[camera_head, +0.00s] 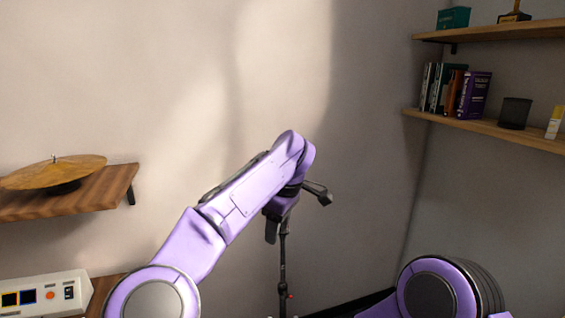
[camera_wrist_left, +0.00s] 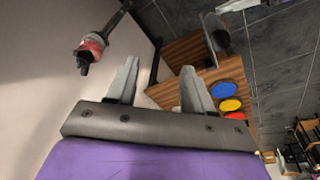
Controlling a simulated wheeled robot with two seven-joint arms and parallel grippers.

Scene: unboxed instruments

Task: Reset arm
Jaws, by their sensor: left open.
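My left arm reaches up and forward across the middle of the head view. Its gripper (camera_head: 298,212) hangs in front of the pale wall, with two dark fingers spread apart. In the left wrist view the two grey fingers of this gripper (camera_wrist_left: 160,82) stand apart with nothing between them. A dark stand pole (camera_head: 283,265) shows just below the gripper in the head view; whether they touch cannot be told. Only a rounded purple joint of my right arm shows at the lower right; its gripper is out of view.
A cymbal (camera_head: 55,172) rests on a wooden shelf (camera_head: 118,188) at left, above a white device (camera_head: 42,293). Wall shelves at right hold books (camera_head: 473,95) and a dark cup (camera_head: 514,113). Coloured discs (camera_wrist_left: 224,89) show in the left wrist view. The middle wall area is bare.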

